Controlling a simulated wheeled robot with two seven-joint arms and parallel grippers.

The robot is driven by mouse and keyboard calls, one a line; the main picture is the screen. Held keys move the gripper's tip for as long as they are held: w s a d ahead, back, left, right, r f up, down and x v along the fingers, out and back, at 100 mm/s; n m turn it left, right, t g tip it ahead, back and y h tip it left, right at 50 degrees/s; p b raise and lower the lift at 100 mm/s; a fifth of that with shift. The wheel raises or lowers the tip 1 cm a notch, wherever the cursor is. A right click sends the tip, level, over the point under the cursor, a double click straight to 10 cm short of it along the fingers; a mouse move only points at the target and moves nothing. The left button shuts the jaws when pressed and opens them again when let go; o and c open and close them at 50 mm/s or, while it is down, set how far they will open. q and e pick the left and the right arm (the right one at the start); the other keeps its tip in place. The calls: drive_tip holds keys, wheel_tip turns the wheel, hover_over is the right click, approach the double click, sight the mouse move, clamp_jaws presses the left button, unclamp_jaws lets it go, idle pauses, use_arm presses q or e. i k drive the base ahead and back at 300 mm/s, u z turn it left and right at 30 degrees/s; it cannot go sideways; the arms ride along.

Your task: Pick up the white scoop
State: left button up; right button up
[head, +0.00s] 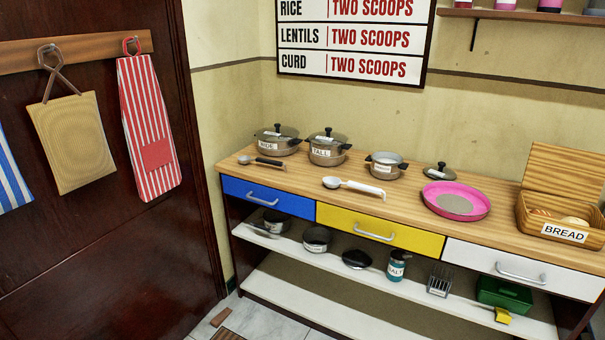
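The white scoop (353,187) lies on the wooden counter top (300,192) near its front edge, above the yellow drawer. Its round bowl points left and its white handle points right. Nothing covers it. A second scoop with a dark handle (262,162) lies farther left on the counter, above the blue drawer. Neither of my grippers shows in the head view.
Pots labelled RICE (278,140) and TALL (327,149) and a smaller pot (385,166) stand behind the scoop. A pink tray (436,199) and a bread box (562,229) are to the right. Blue (268,196), yellow (380,232) and white (522,269) drawers are shut.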

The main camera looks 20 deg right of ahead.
sight(331, 183)
drive_tip(key=z, duration=0.2)
drive_tip(key=i, duration=1)
drive_tip(key=z, duration=0.6)
